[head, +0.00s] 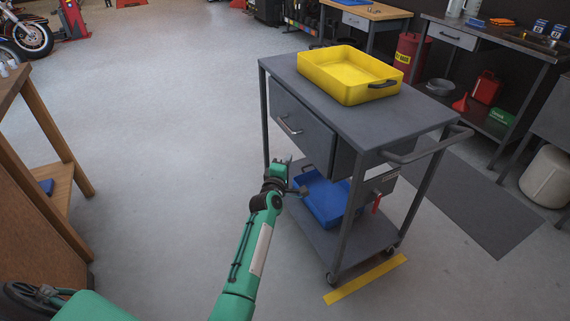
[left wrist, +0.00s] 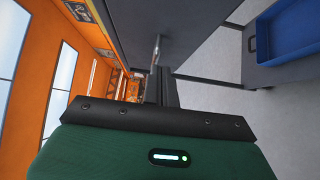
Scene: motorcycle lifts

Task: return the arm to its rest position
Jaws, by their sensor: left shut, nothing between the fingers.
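My left arm reaches up from the bottom of the head view. In the left wrist view the dark fingers (left wrist: 160,88) show behind the green housing, with the blue tray (left wrist: 285,30) at upper right. My right gripper is not in view.
A yellow tray (head: 350,75) sits on the cart top. The grey drawer (head: 302,128) looks shut, its handle facing left. A wooden bench (head: 40,190) stands at the left. Open floor (head: 165,130) lies between bench and cart. A workbench (head: 490,45) stands at the back right.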

